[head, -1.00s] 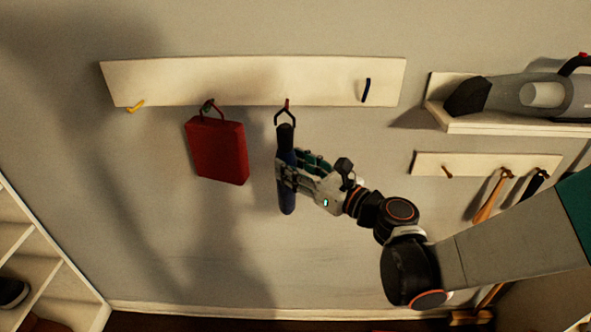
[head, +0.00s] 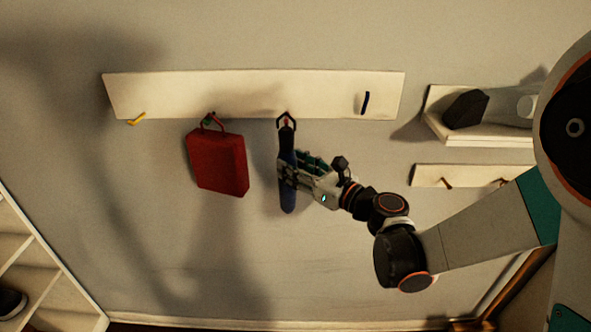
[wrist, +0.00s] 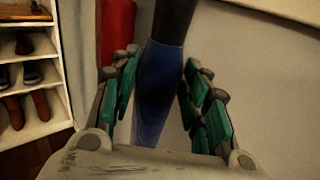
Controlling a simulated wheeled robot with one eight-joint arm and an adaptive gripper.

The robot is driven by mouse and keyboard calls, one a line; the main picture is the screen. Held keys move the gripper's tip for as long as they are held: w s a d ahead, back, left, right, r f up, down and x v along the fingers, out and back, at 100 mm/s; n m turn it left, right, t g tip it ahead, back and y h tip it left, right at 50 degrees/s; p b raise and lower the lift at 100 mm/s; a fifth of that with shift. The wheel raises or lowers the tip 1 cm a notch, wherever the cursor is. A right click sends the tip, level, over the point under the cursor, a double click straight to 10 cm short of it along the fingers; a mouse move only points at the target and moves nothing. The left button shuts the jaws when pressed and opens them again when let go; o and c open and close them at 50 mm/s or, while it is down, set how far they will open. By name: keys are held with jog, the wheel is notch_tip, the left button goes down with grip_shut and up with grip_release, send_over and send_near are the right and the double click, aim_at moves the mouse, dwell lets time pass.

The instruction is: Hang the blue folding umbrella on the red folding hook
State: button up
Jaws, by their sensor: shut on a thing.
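The blue folding umbrella (head: 288,197) hangs upright in my gripper (head: 289,174), its black top and dark wrist loop pointing up. In the wrist view the blue umbrella (wrist: 157,90) stands between the green-padded fingers of my gripper (wrist: 160,100), which is shut on it. The red folding hook (head: 286,122) is on the white wall board, and in the head view it shows inside the opening of the loop. I cannot tell whether the loop rests on the hook or is only in line with it.
A red bag (head: 217,164) hangs just left of the umbrella; it also shows in the wrist view (wrist: 115,35). The white board (head: 240,90) also bears a yellow hook (head: 137,119) and a black hook (head: 365,103). A shelf (head: 480,135) is at right, a shoe rack (wrist: 35,70) at left.

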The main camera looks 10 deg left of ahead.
jog(key=shift+w+a, duration=0.15)
jog(key=shift+w, duration=0.6)
jog(key=shift+w+a+f+b, duration=0.15)
jog(key=shift+w+f+b, duration=0.4)
jog(key=shift+f+b, duration=0.05)
jog(key=o, duration=1.3)
jog(key=shift+o, duration=0.2)
